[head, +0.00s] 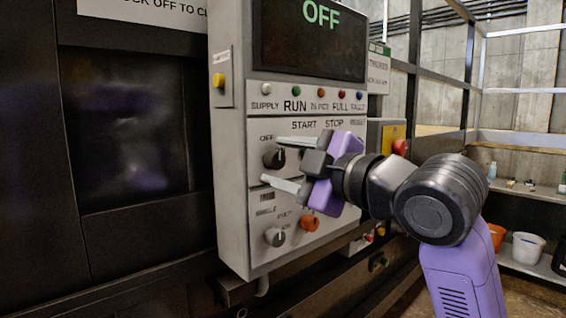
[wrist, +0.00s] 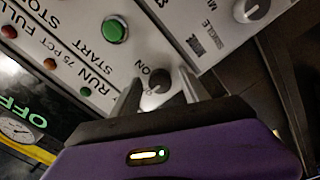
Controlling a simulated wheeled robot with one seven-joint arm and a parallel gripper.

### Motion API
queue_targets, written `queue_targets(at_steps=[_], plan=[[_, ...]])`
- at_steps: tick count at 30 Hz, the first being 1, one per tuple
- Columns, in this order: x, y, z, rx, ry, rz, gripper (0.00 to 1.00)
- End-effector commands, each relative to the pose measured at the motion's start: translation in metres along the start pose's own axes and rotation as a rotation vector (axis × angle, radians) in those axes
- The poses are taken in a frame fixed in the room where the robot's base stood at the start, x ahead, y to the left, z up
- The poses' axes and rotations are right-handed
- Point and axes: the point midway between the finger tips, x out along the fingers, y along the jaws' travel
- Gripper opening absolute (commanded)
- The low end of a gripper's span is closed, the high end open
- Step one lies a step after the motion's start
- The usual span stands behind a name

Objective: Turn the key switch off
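The key switch (head: 274,158) is a dark round knob on the grey control panel (head: 232,190), below a small OFF label. In the wrist view, the key switch (wrist: 157,81) shows beside the word ON; which way it points is hard to tell. My gripper (head: 270,161) is at the panel face with its two pale fingers apart, one above and one below the switch. In the wrist view, my gripper (wrist: 160,88) has a finger on each side of the switch, with gaps visible. The screen (head: 310,40) above reads OFF in green.
A selector knob (head: 275,237) and an orange-red button (head: 309,223) sit lower on the panel. A green start button (wrist: 114,30) shows near the switch. A yellow button (head: 218,80) is on the panel's left side. Shelves with buckets (head: 528,247) stand at the right.

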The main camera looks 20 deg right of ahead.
Motion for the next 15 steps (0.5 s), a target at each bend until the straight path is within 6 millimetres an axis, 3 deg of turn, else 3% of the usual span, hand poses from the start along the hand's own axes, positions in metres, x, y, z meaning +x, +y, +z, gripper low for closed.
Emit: queue_targets(at_steps=[10,15], plan=[[-0.004,0.000,0.001,0.001,-0.001,0.001,0.52],[-0.026,-0.001,0.001,0.001,-0.001,0.003,0.52]])
